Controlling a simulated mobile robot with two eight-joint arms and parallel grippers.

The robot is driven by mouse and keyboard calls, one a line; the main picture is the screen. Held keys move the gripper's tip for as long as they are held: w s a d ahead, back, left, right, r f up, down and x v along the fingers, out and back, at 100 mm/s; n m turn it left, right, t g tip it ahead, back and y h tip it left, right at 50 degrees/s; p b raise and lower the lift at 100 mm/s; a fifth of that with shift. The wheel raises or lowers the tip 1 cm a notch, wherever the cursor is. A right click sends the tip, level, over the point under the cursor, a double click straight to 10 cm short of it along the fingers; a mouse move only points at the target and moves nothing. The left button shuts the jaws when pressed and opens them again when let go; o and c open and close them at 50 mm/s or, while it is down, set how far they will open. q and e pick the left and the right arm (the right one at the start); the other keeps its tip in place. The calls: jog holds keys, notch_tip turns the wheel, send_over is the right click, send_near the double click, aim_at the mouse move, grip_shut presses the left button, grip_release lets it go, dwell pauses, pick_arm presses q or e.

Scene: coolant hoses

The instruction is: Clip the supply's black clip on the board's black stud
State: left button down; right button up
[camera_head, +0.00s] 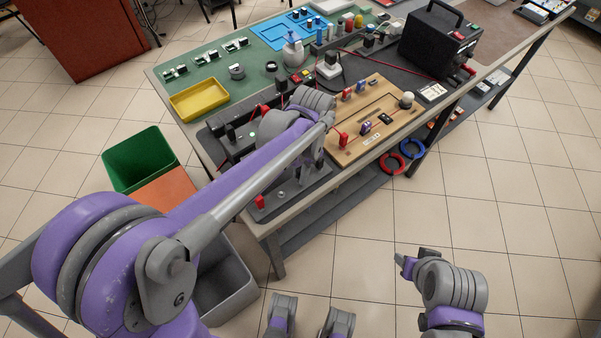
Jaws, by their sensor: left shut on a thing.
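The wooden board (385,92) lies near the front edge of the bench. It carries several small red, blue and dark fittings; I cannot tell which is the black stud. The supply (432,42) is a black box with a handle, behind and right of the board. My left gripper (317,155) is at the board's left edge, mostly hidden by my own wrist and forearm. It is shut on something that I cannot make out. I cannot pick out the black clip. My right gripper (414,260) is over the floor, away from the bench, with no thing visible in it.
A yellow tray (199,100) and a green mat (222,80) are at the bench's left. A green bin (139,160) stands on the floor at the left. The floor at the right is clear.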

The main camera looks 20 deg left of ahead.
pick_arm(q)
notch_tip(320, 180, up, 9)
jog(key=shift+p, duration=0.45)
jog(key=shift+r+p, duration=0.3)
jog(key=shift+r, duration=0.3)
notch_tip(320, 180, up, 2)
jog(key=shift+r+p, duration=0.1)
jog(key=shift+p, duration=0.7)
